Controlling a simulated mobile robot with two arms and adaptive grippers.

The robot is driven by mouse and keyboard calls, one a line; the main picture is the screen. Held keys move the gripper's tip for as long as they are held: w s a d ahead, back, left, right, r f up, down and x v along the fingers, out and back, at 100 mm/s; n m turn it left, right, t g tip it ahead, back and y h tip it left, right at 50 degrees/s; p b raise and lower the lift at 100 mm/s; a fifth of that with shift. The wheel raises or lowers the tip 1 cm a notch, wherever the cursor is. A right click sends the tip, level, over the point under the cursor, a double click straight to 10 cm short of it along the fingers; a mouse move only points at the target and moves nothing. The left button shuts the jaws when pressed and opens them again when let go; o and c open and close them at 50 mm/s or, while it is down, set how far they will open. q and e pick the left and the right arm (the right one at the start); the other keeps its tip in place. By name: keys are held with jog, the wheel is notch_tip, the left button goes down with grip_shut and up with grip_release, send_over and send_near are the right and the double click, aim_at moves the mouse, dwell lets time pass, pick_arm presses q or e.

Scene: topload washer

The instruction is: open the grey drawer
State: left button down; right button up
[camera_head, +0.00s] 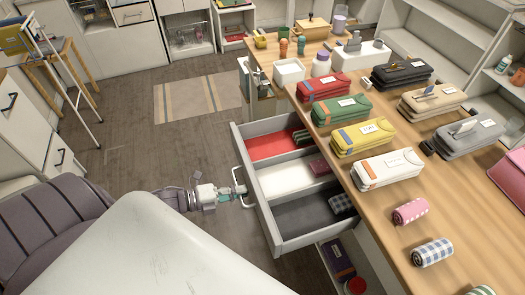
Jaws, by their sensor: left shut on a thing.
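The grey drawer (263,210) is pulled well out from under the wooden counter, toward the left. Its handle (239,177) is on the front panel. My left gripper (236,193) is shut on the handle at the drawer's front. The fingertips are small in this view, so the exact contact is hard to see. Inside are a red, a white and a dark compartment. My right gripper does not show.
The wooden counter (385,208) carries several folded coloured bundles and rolled cloths. An open lower shelf (352,262) under the drawer holds dark items. A striped rug (198,98) and bare floor lie left of the drawer. A folding rack (75,75) stands at the far left.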

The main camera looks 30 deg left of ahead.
pick_arm(q)
jog(key=f+p+v, duration=0.1)
jog(key=v, duration=0.5)
jog(key=shift+f, duration=0.2)
jog(key=shift+s, duration=0.1)
jog(key=c, duration=1.2)
grip_release()
jog(key=v, duration=1.2)
